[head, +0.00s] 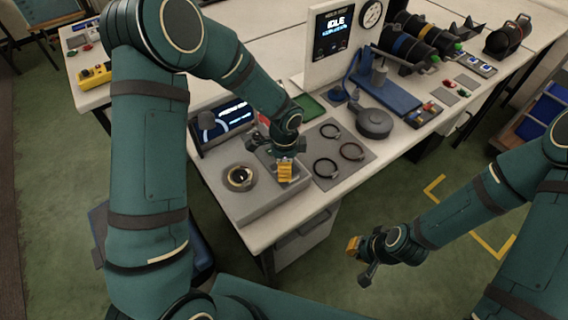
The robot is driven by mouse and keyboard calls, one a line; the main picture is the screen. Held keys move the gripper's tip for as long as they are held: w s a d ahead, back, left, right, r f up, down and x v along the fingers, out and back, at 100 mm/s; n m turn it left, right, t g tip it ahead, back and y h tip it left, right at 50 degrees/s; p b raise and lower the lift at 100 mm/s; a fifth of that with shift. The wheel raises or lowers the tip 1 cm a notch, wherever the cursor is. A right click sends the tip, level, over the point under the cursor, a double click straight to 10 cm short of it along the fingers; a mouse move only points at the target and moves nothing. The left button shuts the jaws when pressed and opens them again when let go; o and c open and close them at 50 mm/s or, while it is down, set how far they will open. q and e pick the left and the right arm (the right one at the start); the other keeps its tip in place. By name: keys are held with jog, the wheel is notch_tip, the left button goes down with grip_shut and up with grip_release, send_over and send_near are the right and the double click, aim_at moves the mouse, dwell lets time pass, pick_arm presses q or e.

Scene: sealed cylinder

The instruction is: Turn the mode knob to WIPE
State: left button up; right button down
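No label naming the mode knob is legible. A round dark fitting with a pale, brass-coloured centre (240,177) sits on a grey box (262,198) at the near left of the bench and could be a knob. My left gripper (284,170), with yellow pads, points down just right of that fitting, apart from it, over the box. The arm hides part of the box, and I cannot tell how far apart its fingers are. My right gripper (360,260) hangs over the floor in front of the bench, its fingers apart and nothing between them.
A lit screen (235,116) stands behind the box. An upright panel reads IDLE (334,32), with a round gauge (371,14) beside it. Several rings lie on a grey mat (338,174) to the right. Dark cylinders (407,45) lie farther back. Floor before the bench is clear.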

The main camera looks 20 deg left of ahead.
pick_arm(q)
notch_tip(320, 180, up, 12)
dwell(0.5)
jog(key=shift+f, duration=0.1)
